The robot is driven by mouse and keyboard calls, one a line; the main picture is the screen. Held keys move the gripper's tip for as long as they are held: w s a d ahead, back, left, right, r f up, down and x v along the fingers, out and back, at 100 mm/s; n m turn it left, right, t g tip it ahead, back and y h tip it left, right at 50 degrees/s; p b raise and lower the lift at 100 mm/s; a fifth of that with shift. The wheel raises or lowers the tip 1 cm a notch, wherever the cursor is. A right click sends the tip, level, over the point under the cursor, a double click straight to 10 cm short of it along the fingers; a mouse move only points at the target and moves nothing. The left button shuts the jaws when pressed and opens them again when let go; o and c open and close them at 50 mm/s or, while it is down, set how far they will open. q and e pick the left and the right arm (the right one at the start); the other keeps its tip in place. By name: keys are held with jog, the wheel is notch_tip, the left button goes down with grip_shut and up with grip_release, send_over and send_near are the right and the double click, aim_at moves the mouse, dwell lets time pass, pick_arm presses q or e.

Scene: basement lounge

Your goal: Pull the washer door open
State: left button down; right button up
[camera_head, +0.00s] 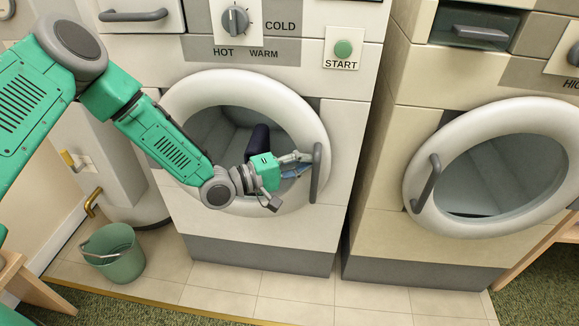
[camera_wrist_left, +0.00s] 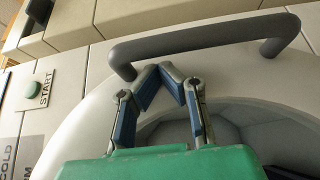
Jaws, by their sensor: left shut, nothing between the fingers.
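The washer door (camera_head: 185,92) is a round white ring with a glass window, on the left machine below the START button. It looks closed against the front panel. Its grey bar handle (camera_head: 317,172) stands upright on the door's right side. My left gripper (camera_head: 300,160) is in front of the window, just left of the handle. In the left wrist view the fingertips (camera_wrist_left: 160,68) meet, with nothing between them, right beside the handle (camera_wrist_left: 205,43). The handle is outside the fingers; whether a tip touches it I cannot tell. My right gripper is not in view.
A second machine (camera_head: 400,150) with a similar round door (camera_head: 415,180) stands to the right. A green START button (camera_head: 343,48) and a dial (camera_head: 235,20) sit above the washer door. A green bucket (camera_head: 115,262) stands on the floor at left. Tiled floor in front is clear.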

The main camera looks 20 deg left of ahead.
pick_arm(q)
jog(key=shift+d+r, duration=0.2)
jog(key=shift+d, duration=0.95)
jog(key=s+a+m+g+h+p, duration=0.1)
jog(key=s+m+g+h+p, duration=0.2)
jog(key=s, duration=1)
jog(key=shift+a+f+g, duration=0.2)
jog(key=shift+a+g, duration=0.1)
jog(key=shift+g, duration=0.3)
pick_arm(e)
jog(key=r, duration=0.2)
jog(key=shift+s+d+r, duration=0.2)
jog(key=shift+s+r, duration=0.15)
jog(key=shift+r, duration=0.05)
pick_arm(q)
jog(key=shift+d, duration=0.25)
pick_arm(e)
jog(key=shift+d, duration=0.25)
